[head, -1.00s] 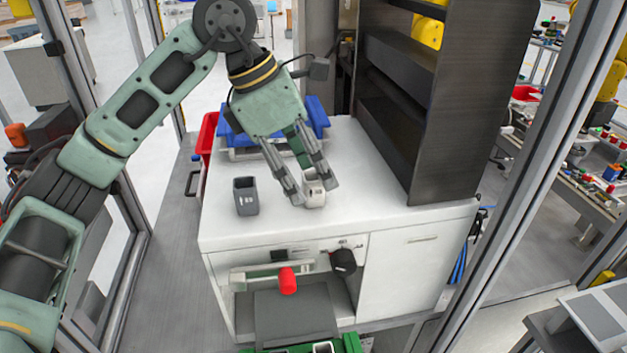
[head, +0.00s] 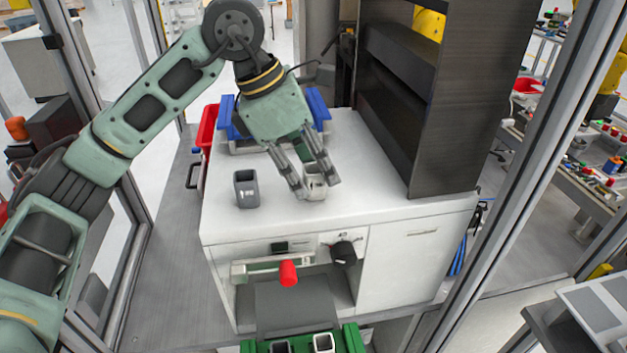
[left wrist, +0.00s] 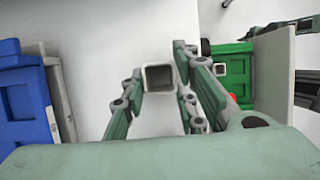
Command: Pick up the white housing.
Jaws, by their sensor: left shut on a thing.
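The white housing (head: 315,188) is a small hollow box near the front of the white cabinet top. My left gripper (head: 316,189) reaches down over it with its two fingers on either side, shut on it. In the left wrist view the housing (left wrist: 160,77) shows its square open end between the fingers (left wrist: 160,90). In the head view the fingers hide part of it, and I cannot tell whether its base touches the top. My right gripper is not in view.
A grey housing (head: 246,189) stands to the left on the cabinet top (head: 375,195). Blue bins (head: 318,108) and a red bin (head: 207,128) are behind. A dark shelf unit (head: 460,110) rises at the right. A green crate (head: 353,338) holding housings is below in front.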

